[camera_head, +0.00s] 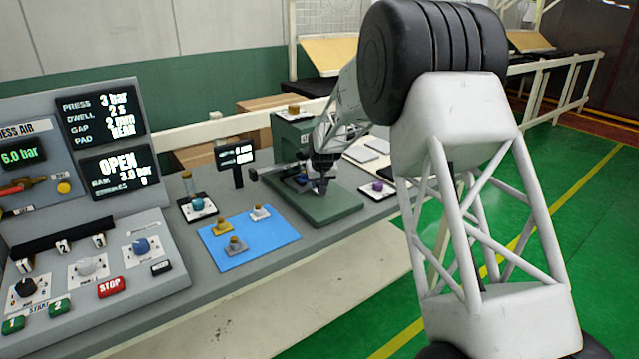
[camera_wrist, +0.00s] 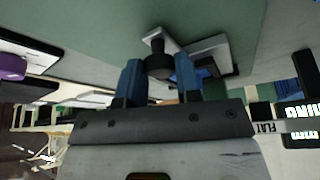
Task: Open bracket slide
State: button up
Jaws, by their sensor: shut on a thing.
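My gripper (camera_head: 321,186) is low over the green press base (camera_head: 330,210) on the bench. In the wrist view its two blue fingers (camera_wrist: 159,75) are shut on a black round knob (camera_wrist: 158,46), one finger on each side. The knob stands on a pale grey plate, which looks like the bracket slide (camera_wrist: 205,47). A dark blue part (camera_wrist: 208,72) shows just behind the right finger. In the head view my gripper and wrist hide the knob and most of the slide, so how far the slide is open cannot be told.
A blue mat (camera_head: 262,246) with several small clips lies left of the press base. A small display (camera_head: 236,158) stands behind it. A purple knob on a pad (camera_head: 378,187) is to the right. The control panel (camera_head: 90,270) fills the left.

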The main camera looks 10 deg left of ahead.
jog(key=shift+s+d, duration=0.1)
grip_shut()
jog(key=shift+s+d, duration=4.05)
jog(key=o, duration=1)
grip_release()
jog(key=shift+r, duration=0.1)
jog(key=shift+v, duration=3.85)
jog(key=shift+s, duration=0.1)
